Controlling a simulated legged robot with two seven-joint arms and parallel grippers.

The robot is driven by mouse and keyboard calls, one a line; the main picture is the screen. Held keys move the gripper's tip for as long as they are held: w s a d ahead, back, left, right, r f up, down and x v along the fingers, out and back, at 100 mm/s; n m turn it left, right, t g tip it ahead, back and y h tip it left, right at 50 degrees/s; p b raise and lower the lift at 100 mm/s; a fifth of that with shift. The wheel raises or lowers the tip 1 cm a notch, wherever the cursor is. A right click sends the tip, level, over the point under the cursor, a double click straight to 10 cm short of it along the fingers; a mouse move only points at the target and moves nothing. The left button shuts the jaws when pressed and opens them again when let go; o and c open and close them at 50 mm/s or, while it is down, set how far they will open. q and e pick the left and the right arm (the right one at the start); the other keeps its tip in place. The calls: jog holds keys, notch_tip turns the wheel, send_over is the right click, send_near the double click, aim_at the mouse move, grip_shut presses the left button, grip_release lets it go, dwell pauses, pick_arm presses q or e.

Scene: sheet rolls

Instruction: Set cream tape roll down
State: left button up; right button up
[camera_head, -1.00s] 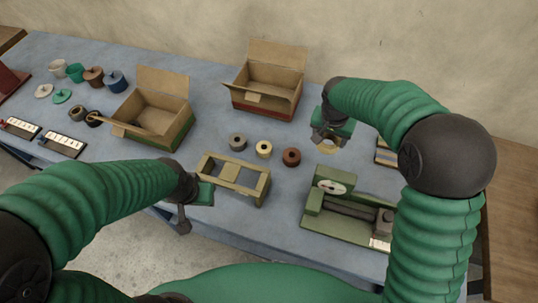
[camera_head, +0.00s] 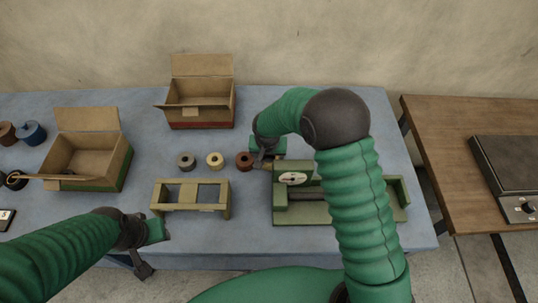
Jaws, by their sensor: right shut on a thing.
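My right gripper (camera_head: 264,158) is low over the blue table, just right of the brown roll (camera_head: 244,161), between it and the green machine with a dial (camera_head: 293,179). It is shut on a cream roll, which the gripper hides almost wholly in this view. Whether the held roll touches the table cannot be told. My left gripper (camera_head: 145,252) hangs at the table's front edge, away from the rolls; its jaw opening is unclear.
An olive wooden frame (camera_head: 154,197) stands in front of the rolls. An open carton (camera_head: 202,124) is behind them, another (camera_head: 110,182) to the left. The blue table (camera_head: 150,145) is clear between carton and rolls. A brown table (camera_head: 424,122) stands at right.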

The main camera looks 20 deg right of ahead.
aim_at(271, 164)
jog(key=shift+d, duration=0.1)
jog(key=shift+d+f, duration=0.25)
jog(key=shift+d, duration=0.05)
jog(key=o, duration=1.5)
jog(key=shift+d, duration=0.75)
jog(key=shift+d+f, duration=0.1)
jog(key=shift+a, duration=0.6)
jog(key=shift+a+r, duration=0.2)
jog(key=shift+r, duration=0.3)
pick_arm(q)
jog(key=shift+d+r+p, duration=0.35)
jog(key=shift+d+r, duration=0.05)
jog(key=shift+d, duration=0.1)
pick_arm(e)
jog(key=shift+v, duration=5.85)
